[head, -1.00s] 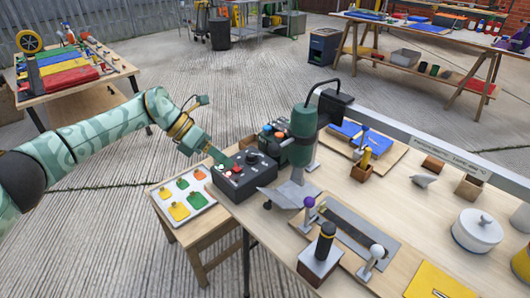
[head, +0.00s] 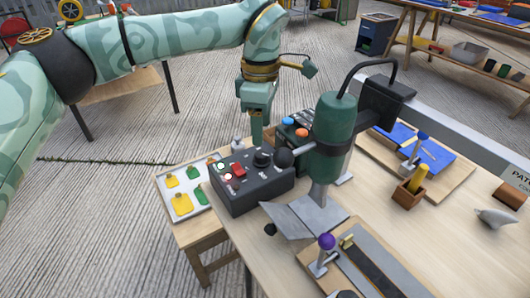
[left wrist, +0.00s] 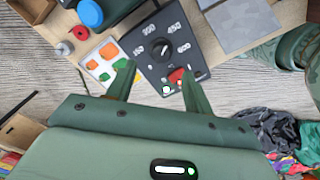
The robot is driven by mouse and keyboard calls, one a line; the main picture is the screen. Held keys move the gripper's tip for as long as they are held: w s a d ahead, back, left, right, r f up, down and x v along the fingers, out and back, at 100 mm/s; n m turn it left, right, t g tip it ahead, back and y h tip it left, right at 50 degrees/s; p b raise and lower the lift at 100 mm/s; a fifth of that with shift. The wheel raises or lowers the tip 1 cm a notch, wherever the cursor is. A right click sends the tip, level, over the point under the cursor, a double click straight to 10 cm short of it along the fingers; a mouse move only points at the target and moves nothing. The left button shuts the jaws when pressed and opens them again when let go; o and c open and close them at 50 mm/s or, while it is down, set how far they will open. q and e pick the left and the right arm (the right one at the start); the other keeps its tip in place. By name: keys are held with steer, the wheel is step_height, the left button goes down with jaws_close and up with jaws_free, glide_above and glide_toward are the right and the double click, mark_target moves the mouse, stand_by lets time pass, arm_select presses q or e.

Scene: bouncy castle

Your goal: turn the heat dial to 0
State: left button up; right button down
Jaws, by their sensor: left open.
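A dark control box (head: 240,190) sits at the near left corner of the workbench. Its black heat dial (head: 262,158) also shows in the left wrist view (left wrist: 160,48), ringed by white marks 150, 300, 450 and 600. A 0 mark and the exact pointer setting are not clear to me. A red switch (left wrist: 176,75) and small lit buttons are beside the dial. My left gripper (head: 257,138) points down just above and behind the dial. In the left wrist view its fingers (left wrist: 157,85) are spread and empty, with the dial beyond them. My right gripper is not in view.
A green heat-tool head (head: 332,135) on a stand is close right of the box, with a black ball-ended lever (head: 283,158) between. A tray of coloured tags (head: 182,190) sits on a low stool at left. Blue and orange-topped items stand behind the box.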

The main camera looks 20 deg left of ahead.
mark_target(261, 154)
arm_select(q)
step_height(261, 154, down, 5)
steer(key=shift+r+b, duration=0.2)
steer(key=shift+b, duration=0.55)
steer(key=shift+f+b, duration=0.4)
steer(key=shift+f, duration=0.65)
steer(key=shift+s, duration=0.1)
steer(key=c, duration=1)
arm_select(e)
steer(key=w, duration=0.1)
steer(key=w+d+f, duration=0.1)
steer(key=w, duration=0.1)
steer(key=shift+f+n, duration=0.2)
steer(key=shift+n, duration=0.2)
